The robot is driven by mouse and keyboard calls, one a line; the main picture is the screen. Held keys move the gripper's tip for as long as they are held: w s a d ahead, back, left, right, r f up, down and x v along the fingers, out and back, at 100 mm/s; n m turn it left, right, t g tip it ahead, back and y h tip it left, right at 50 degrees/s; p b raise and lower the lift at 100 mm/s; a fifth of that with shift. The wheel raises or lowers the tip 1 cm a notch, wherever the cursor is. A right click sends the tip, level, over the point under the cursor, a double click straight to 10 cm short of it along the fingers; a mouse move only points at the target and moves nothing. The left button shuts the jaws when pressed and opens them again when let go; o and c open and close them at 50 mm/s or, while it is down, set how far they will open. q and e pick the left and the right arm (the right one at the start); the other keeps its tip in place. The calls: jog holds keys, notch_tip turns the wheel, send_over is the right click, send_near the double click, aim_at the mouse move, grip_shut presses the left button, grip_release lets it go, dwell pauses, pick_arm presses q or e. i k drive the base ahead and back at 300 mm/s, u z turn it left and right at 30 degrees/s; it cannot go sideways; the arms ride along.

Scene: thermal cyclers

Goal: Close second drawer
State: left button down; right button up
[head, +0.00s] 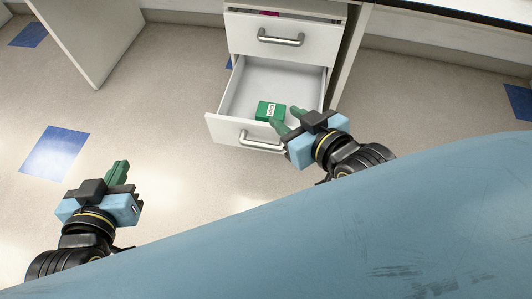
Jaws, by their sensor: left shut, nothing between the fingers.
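The second drawer (232,128) of the white cabinet is pulled out, with a grey bar handle on its front. My left gripper (119,171) is shut and empty, over the floor to the left, well away from the drawer.
The top drawer (247,37) above is slightly open, with a bit of something pink inside. A white panel (95,40) stands at the upper left. The floor left of the drawer is clear, with flat blue patches (55,152).

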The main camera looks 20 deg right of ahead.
aim_at(253, 80)
jog(key=z, duration=0.55)
jog(key=i, duration=0.25)
jog(key=z, duration=0.9)
jog(key=k, duration=0.9)
jog(key=u, duration=0.9)
jog(key=i, duration=0.5)
jog(key=u, duration=0.05)
